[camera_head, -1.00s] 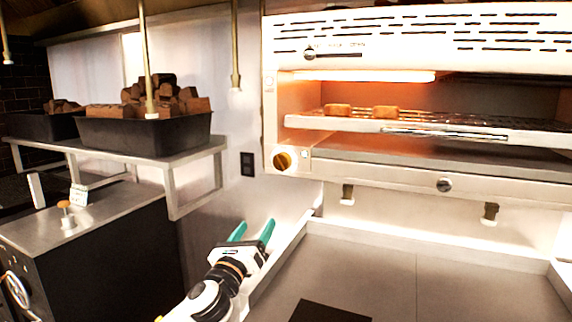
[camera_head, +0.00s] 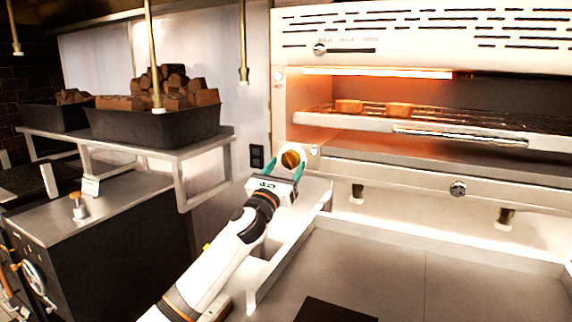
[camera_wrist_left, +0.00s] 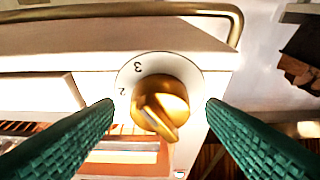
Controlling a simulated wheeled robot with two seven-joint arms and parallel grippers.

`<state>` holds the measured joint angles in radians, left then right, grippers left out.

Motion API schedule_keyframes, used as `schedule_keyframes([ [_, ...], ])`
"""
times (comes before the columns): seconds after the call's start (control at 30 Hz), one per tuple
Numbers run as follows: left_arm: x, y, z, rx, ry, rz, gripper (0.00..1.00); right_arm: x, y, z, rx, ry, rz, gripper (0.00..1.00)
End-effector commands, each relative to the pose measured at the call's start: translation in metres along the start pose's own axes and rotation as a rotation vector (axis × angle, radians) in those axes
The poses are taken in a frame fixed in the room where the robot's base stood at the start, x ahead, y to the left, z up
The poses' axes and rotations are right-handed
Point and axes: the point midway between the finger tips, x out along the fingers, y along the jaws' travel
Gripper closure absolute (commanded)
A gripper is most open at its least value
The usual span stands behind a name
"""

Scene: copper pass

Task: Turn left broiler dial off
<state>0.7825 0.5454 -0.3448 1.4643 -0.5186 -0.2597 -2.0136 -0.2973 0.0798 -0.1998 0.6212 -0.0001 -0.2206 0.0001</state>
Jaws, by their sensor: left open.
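The left broiler dial (camera_head: 291,160) is a brass knob at the lower left corner of the white broiler (camera_head: 400,27). In the left wrist view the dial (camera_wrist_left: 160,106) sits on a white disc with the marks 2 and 3 showing, and its grip ridge points down and to the right. My left gripper (camera_head: 288,172) is open, its green fingers on either side of the dial. In the left wrist view there is a gap between each finger and the knob. The broiler's heating element (camera_head: 380,73) glows. My right gripper is not in view.
Bread pieces (camera_head: 399,109) lie on the broiler rack (camera_head: 450,142). A second, dark knob (camera_head: 458,188) is on the lower front panel. A metal counter (camera_head: 390,270) lies below the broiler. At left, a black bin (camera_head: 150,128) of wood chunks stands on a shelf.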

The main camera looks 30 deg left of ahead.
Motion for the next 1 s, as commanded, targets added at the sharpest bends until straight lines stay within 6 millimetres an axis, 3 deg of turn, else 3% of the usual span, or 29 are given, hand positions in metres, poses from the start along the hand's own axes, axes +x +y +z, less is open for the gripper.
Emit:
schedule_keyframes([
  [0.37, 0.0055, 0.0001, 0.0001, 0.0, 0.0, 0.0, 0.35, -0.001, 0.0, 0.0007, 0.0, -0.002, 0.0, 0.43],
  [0.63, 0.0053, 0.0, 0.0002, 0.0, 0.0, 0.0, 0.78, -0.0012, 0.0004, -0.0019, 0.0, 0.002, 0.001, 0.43],
  [1.0, 0.0052, 0.0016, 0.0007, -0.056, 0.0, -0.022, 0.79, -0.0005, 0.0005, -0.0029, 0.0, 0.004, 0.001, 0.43],
])
